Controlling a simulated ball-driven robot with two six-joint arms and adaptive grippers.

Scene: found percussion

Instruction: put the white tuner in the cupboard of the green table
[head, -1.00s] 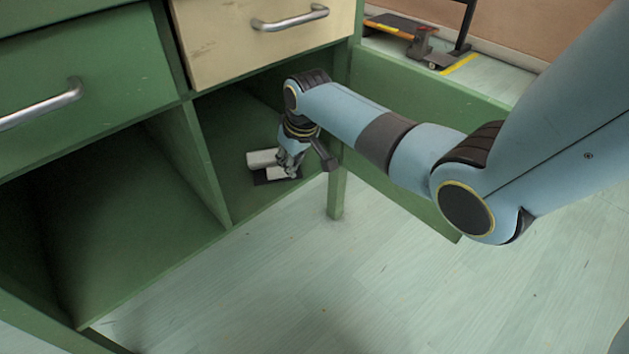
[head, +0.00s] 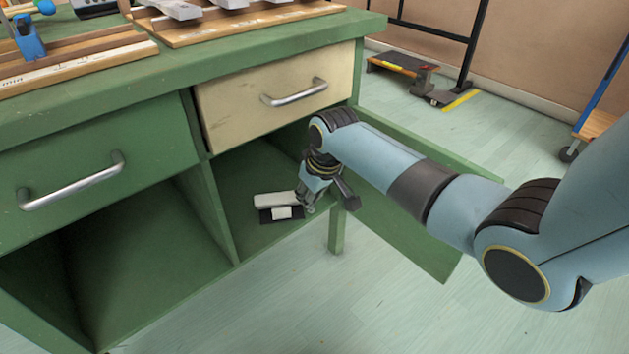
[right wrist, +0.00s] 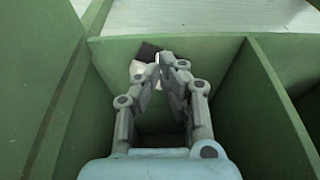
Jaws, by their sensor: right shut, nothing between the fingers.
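The white tuner (head: 272,199) lies in the right lower compartment of the green table (head: 120,92), on the cupboard floor. A dark piece with a white patch (head: 281,213) lies against its front; I cannot tell whether they are one object. My right gripper (head: 311,208) is inside the opening, shut and empty, just right of the tuner. In the right wrist view the shut fingertips (right wrist: 169,60) partly cover white and dark parts (right wrist: 148,52); contact cannot be told. My left gripper is not in view.
The cupboard's green door (head: 410,235) stands open at the right, beneath my right arm. A cream drawer (head: 275,105) with a metal handle is above the opening. An empty-looking open compartment (head: 150,255) lies to the left. The floor in front is clear.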

